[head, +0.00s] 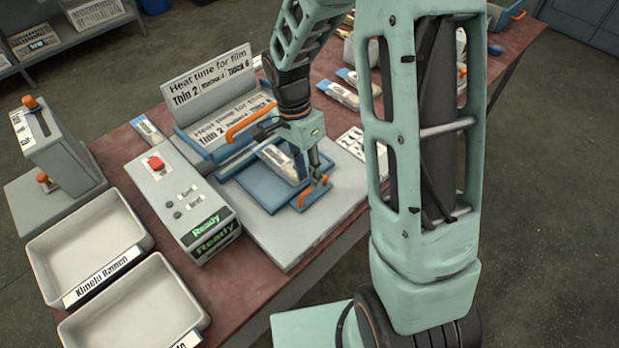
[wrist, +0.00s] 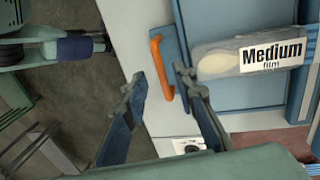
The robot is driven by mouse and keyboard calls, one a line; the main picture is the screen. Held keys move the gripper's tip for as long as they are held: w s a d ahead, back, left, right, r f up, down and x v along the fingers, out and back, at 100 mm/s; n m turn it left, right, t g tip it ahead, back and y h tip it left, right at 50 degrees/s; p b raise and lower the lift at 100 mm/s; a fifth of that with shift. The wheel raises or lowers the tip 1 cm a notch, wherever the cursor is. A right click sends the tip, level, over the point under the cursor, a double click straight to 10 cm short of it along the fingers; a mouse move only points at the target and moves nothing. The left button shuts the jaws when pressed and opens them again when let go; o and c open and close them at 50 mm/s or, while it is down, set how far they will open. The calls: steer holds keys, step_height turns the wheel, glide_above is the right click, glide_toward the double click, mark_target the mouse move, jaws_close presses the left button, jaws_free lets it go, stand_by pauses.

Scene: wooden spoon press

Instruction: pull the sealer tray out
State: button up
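The blue sealer tray (head: 258,190) sits on the pale base of the sealer in the head view. Its orange handle (wrist: 161,68) is on a blue plate at the tray's edge in the wrist view. A clear pouch labelled "Medium film" (wrist: 222,60), with a wooden spoon in it, lies on the tray; it also shows in the head view (head: 279,163). My gripper (wrist: 160,82) is open and empty, with its fingertips apart on either side of the handle's lower part in the picture. Contact with the handle cannot be told.
The sealer's raised upper part with an orange bar (head: 250,122) stands behind the tray. A control box (head: 185,205) with a red button and a "Ready" display is at left. Two pale bins (head: 88,245) lie further left. Several pouches lie behind on the table.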

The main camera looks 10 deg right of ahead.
steer(key=shift+s+d+f, duration=0.15)
steer(key=shift+f, duration=1.05)
jaws_close()
